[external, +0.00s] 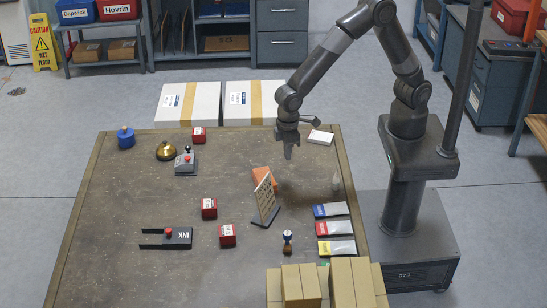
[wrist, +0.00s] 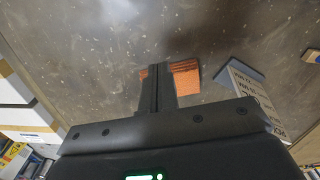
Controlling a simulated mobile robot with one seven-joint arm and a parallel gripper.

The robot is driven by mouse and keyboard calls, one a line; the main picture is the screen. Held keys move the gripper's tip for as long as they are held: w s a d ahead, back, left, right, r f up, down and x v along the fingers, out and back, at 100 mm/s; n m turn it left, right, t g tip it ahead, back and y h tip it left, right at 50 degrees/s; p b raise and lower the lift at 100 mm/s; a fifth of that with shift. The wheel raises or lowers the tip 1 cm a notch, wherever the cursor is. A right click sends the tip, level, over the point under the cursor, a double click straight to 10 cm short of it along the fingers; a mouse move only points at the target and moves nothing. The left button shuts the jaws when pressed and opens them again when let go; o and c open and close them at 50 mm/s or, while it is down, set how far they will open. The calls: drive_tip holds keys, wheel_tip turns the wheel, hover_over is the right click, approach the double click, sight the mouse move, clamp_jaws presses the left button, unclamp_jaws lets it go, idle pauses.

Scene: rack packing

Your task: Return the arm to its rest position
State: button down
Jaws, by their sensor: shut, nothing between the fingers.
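My gripper (external: 289,151) hangs above the back right part of the brown table (external: 110,215), fingers pointing down. In the wrist view its fingers (wrist: 158,75) are pressed together with nothing between them. An orange block (external: 263,178) lies on the table below and in front of the gripper. It also shows behind the fingers in the wrist view (wrist: 190,84), partly hidden by them. My arm is bent at the elbow and reaches left from its base.
A tilted sign board (external: 265,200) stands close to the orange block. Red boxes (external: 209,208), a brass bell (external: 167,151) and a blue weight (external: 126,138) are on the table. Colored packets (external: 334,228) lie at right. Cardboard boxes (external: 300,287) stand at the front edge.

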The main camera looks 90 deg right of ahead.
drive_tip(key=s+d+r+m+t, duration=0.1)
drive_tip(key=s+d+r, duration=0.3)
drive_tip(key=d+r, duration=0.35)
drive_tip(key=s+d+r+t, duration=0.1)
drive_tip(key=s+d+r, duration=0.4)
drive_tip(key=r, duration=0.4)
drive_tip(key=s+d+r+m+t, duration=0.1)
drive_tip(key=s+d+r, duration=0.1)
drive_tip(key=s+d, duration=0.3)
drive_tip(key=s+d+r+m+t, duration=0.1)
drive_tip(key=s+d, duration=0.4)
drive_tip(key=s, duration=0.5)
wheel_tip(320, 180, up, 2)
drive_tip(key=shift+d+r+t, duration=0.1)
drive_tip(key=shift+d+t, duration=0.3)
drive_tip(key=shift+t, duration=0.4)
idle(3.9)
